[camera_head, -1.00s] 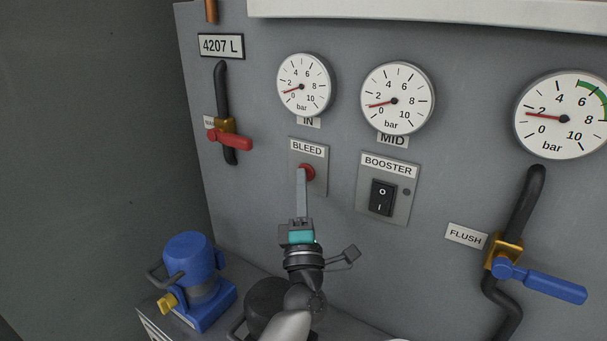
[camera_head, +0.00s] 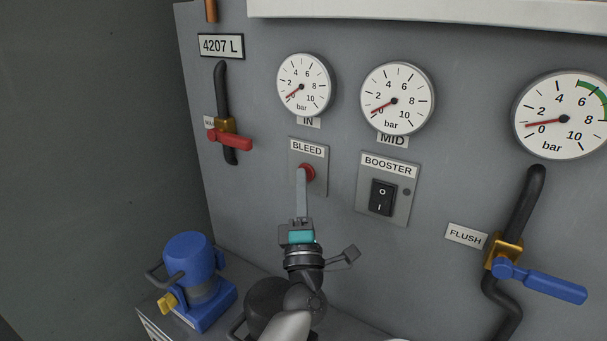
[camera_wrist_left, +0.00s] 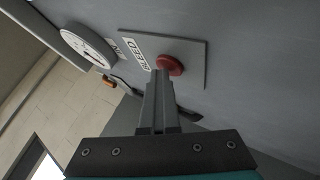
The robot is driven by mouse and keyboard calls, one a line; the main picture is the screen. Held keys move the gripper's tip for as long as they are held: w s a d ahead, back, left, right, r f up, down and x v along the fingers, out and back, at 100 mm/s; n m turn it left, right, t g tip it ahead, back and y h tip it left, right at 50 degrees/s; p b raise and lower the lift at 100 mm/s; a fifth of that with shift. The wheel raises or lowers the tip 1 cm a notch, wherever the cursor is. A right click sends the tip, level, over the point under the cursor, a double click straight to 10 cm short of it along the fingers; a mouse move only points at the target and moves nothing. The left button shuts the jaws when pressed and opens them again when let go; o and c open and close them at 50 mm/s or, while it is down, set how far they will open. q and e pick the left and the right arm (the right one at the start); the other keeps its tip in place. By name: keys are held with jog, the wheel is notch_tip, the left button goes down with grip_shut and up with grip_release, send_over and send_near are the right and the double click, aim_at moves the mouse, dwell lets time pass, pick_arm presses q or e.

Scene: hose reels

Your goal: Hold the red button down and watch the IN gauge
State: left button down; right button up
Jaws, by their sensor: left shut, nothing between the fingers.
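The red button (camera_head: 308,172) sits on a grey plate labelled BLEED on the panel. My left gripper (camera_head: 301,172) is shut and empty, with its fingertips at the button's left side in the head view. In the left wrist view the fingertips (camera_wrist_left: 161,73) meet the lower edge of the red button (camera_wrist_left: 170,65); how deep the button is pressed cannot be told. The IN gauge (camera_head: 304,85) is above it, its red needle pointing lower left, around 0 to 1 bar. The gauge also shows at a slant in the left wrist view (camera_wrist_left: 88,46). My right gripper is not in view.
The MID gauge (camera_head: 397,98) and a third gauge (camera_head: 561,116) are to the right. The BOOSTER switch (camera_head: 382,197) is beside the BLEED plate. A red-handled valve (camera_head: 230,141), a blue FLUSH handle (camera_head: 541,283) and a blue pump-like unit (camera_head: 190,275) stand around.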

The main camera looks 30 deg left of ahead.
pick_arm(q)
jog(key=shift+s, duration=0.1)
dwell(0.7)
jog(key=shift+s+p, duration=0.35)
jog(key=shift+s, duration=0.5)
jog(key=s, duration=0.1)
jog(key=s+p, duration=0.1)
jog(key=s, duration=0.3)
jog(key=shift+a+p, duration=0.25)
jog(key=shift+p, duration=0.05)
